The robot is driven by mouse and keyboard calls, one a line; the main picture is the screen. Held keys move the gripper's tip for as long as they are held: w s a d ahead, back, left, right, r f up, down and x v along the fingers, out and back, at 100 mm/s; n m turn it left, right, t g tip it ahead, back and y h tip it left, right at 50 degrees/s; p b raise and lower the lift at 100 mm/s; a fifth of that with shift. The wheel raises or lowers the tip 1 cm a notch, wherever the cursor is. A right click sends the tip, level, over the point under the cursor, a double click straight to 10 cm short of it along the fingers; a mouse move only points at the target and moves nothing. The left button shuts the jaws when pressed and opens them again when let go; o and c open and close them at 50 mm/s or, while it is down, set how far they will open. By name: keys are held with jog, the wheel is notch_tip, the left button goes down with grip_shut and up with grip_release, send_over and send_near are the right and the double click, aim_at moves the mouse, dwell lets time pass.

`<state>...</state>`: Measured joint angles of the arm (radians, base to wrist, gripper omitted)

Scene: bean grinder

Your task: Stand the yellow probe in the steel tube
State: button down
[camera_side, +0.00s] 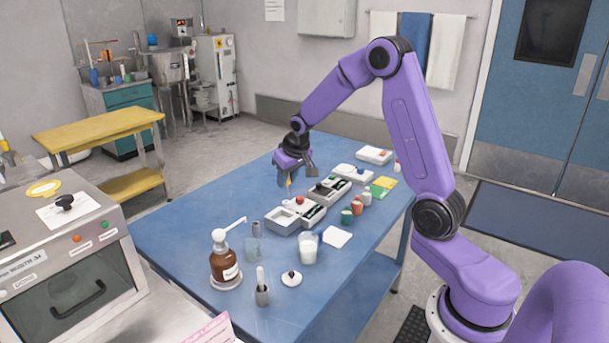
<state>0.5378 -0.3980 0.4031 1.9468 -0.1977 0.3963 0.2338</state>
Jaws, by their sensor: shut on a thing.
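My purple gripper (294,173) hangs above the far left part of the blue table. It is shut on the slim yellow probe (289,186), which points down below the fingers, roughly upright. The probe's upper part is hidden by the fingers. A small grey metal cylinder (255,227), perhaps the steel tube, stands upright on the table, nearer the camera and left of the gripper. Another steel cup (262,296) stands at the near edge with a white-handled tool in it. The probe is apart from both.
Grey trays (282,222) with small parts run along the table's middle. A clear beaker (253,249), brown pump bottle (224,262), white-filled glass (308,248), white lid (291,278) and coloured jars (357,205) stand nearby. The table's far left (215,200) is bare.

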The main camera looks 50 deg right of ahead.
jog(key=w+a+f, duration=0.5)
jog(key=w+f, duration=0.3)
jog(key=f, duration=0.1)
jog(key=shift+a+f, duration=0.15)
jog(key=shift+a, duration=0.25)
jog(key=shift+f, duration=1.75)
dwell(4.4)
jog(key=shift+c, duration=1.5)
grip_release()
